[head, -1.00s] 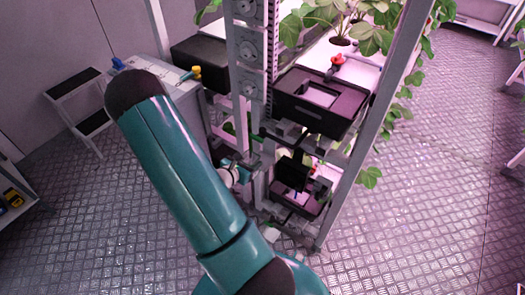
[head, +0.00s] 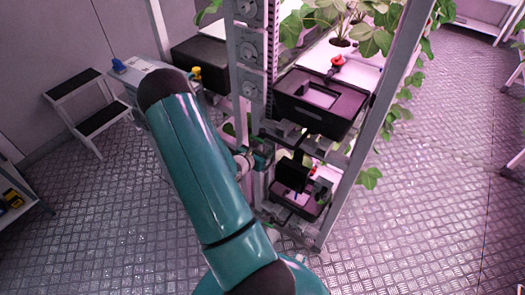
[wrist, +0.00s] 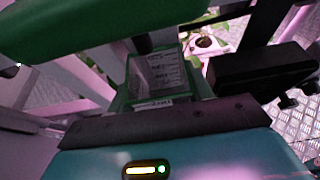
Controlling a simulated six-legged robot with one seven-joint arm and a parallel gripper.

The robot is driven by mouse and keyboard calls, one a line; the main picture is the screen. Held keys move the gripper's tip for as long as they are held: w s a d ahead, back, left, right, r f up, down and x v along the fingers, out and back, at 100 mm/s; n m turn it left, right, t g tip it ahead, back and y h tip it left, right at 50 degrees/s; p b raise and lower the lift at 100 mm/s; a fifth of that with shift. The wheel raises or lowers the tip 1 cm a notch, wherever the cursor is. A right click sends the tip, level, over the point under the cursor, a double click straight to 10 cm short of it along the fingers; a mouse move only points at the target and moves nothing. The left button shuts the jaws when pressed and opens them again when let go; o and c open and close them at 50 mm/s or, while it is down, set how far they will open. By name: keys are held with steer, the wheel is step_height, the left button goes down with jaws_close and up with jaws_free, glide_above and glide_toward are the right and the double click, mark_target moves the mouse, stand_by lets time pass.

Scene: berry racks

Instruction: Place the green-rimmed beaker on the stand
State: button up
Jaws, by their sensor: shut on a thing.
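The green-rimmed beaker (wrist: 158,76) shows in the wrist view as a clear, squarish vessel with a green edge and dark measuring marks. It sits just beyond the dark front edge of my gripper, which is shut on it; the fingertips are mostly hidden. In the head view my gripper (head: 262,157) is at the near side of the rack, beside its lower level, and the beaker cannot be made out there. A pale piece with a round ring (wrist: 205,42) lies beyond the beaker in the wrist view. I cannot tell whether it is the stand.
A black crate (head: 318,108) is on the rack's upper level. A black box with an upright panel (head: 293,175) is below. The grey rack post (head: 250,70) stands close to my arm. A step stool (head: 90,112) stands left.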

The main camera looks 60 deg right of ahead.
steer(key=o, duration=0.9)
steer(key=shift+f, duration=0.1)
steer(key=shift+o, duration=0.2)
steer(key=shift+w+a+r, duration=0.1)
steer(key=shift+a+r, duration=0.15)
steer(key=v, duration=1.1)
steer(key=shift+a, duration=0.2)
steer(key=shift+r, duration=0.15)
steer(key=w+a+r+m+y, duration=0.35)
steer(key=a+r+m, duration=0.7)
steer(key=r, duration=0.45)
steer(key=a+r+m+t+y, duration=0.2)
steer(key=a+r, duration=0.3)
steer(key=a, duration=0.4)
steer(key=s+a+r+m+t+y, duration=0.1)
steer(key=a+r+t+y, duration=0.2)
steer(key=a+r, duration=0.3)
steer(key=a+r+m+t+y, duration=0.2)
steer(key=a+r+y, duration=0.3)
steer(key=a, duration=0.7)
steer(key=shift+s+a+r+m+t, duration=0.3)
steer(key=shift+a+r+m+t, duration=0.05)
steer(key=shift+a+t, duration=0.05)
